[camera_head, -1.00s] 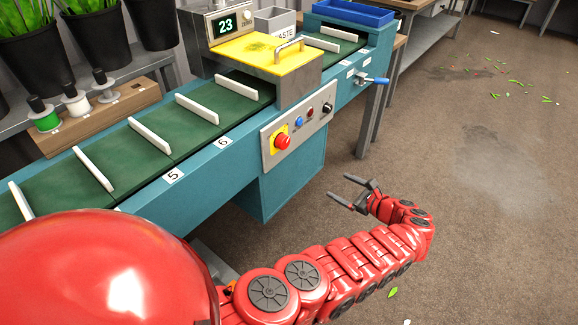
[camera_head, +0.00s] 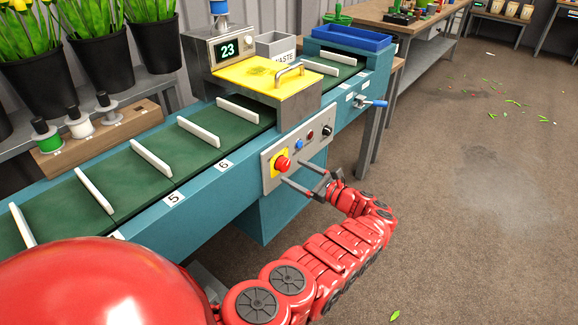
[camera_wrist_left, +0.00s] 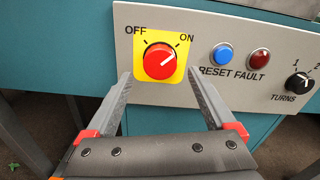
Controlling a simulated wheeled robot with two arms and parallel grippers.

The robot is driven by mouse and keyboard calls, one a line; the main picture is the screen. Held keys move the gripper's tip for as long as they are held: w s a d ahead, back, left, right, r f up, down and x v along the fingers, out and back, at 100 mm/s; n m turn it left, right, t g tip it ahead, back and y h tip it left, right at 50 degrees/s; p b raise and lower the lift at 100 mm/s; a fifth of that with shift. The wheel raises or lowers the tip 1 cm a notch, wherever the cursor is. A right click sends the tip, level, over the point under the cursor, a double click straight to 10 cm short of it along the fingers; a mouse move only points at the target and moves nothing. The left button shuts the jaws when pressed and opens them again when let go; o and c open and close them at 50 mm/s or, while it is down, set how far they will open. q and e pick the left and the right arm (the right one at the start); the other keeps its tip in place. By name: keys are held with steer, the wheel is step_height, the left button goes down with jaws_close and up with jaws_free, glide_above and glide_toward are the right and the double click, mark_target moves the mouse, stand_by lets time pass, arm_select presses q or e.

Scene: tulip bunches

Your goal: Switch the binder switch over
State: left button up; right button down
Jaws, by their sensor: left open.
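The binder switch is a red round knob on a yellow plate (camera_head: 282,163) on the grey control panel of the teal conveyor machine. In the left wrist view the red knob (camera_wrist_left: 159,61) has OFF at its upper left and ON at its upper right. Its white line slants to the upper right, toward ON. My left gripper (camera_head: 292,172) is open and empty, its fingers pointing at the panel just below and right of the knob. In the left wrist view the open fingertips (camera_wrist_left: 160,77) show on either side below the knob, not gripping it. My right gripper is out of view.
Right of the switch are a blue button (camera_wrist_left: 222,54), a red lamp (camera_wrist_left: 259,59) and a black TURNS knob (camera_wrist_left: 298,83). A blue-handled crank (camera_head: 374,104) sticks out further right. The green belt (camera_head: 130,180) carries white slats.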

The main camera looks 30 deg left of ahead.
mark_target(287, 167)
arm_select(q)
steer(key=shift+w+a, duration=0.15)
steer(key=shift+a, duration=1.55)
steer(key=c, duration=1.4)
